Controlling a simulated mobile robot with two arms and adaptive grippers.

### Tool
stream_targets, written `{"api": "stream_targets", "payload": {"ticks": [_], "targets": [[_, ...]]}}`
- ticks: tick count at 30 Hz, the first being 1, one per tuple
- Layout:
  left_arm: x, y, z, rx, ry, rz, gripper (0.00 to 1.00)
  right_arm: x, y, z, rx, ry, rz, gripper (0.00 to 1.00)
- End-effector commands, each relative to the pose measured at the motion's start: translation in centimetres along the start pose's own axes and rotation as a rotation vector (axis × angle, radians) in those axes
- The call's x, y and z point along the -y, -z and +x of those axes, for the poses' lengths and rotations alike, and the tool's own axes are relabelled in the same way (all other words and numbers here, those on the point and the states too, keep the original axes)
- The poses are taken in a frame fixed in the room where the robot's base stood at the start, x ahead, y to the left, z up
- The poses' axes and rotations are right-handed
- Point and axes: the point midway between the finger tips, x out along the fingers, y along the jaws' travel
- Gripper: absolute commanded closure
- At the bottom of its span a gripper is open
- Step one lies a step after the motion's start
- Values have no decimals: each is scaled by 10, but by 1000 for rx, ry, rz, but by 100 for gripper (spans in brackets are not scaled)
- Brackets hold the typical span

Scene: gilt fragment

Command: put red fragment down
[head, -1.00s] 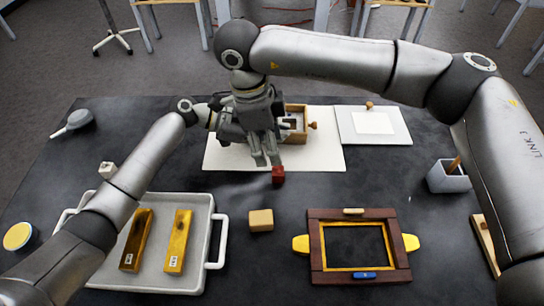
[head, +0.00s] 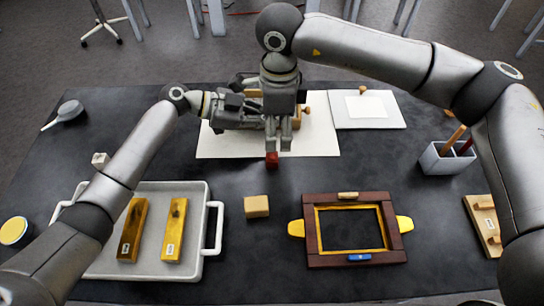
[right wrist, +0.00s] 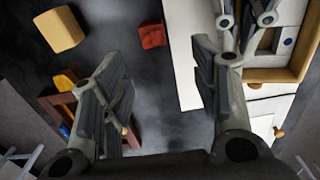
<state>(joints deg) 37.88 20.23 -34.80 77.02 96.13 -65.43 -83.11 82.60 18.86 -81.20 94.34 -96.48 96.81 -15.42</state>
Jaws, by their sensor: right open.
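The small red fragment (head: 271,160) rests on the dark table by the front edge of the white sheet (head: 225,146). In the right wrist view the red fragment (right wrist: 152,36) lies apart from my fingers, beyond their tips. My right gripper (head: 285,146) points down just behind and right of the fragment; it is open and empty. Its spread fingers (right wrist: 155,75) show in the right wrist view. My left gripper (head: 258,112) is over the sheet, partly hidden behind the right one; its jaw state is unclear.
A tan block (head: 256,206) and a dark wooden frame (head: 313,238) lie nearer. A grey tray (head: 190,262) with two yellow bars stands left. A wooden box (right wrist: 283,75) is partly hidden beside my left gripper. A grey cup (head: 441,160) stands right.

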Motion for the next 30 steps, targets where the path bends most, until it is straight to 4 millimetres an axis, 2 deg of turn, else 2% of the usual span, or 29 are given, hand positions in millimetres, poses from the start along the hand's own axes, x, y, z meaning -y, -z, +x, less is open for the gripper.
{"api": "stream_targets", "payload": {"ticks": [3,13,21,29,30], "targets": [[0,-1,0,2,-1,-1,100,-1,0,21,-1,-2,1,45],[0,-1,0,2,0,-1,100,-3,1,45,-1,-1,1,45],[0,-1,0,3,0,-1,100,-8,1,83,-2,-2,2,45],[0,-1,0,3,0,0,100,-7,1,87,-1,1,2,45],[0,-1,0,3,0,0,100,-8,1,87,-1,1,2,50]]}}
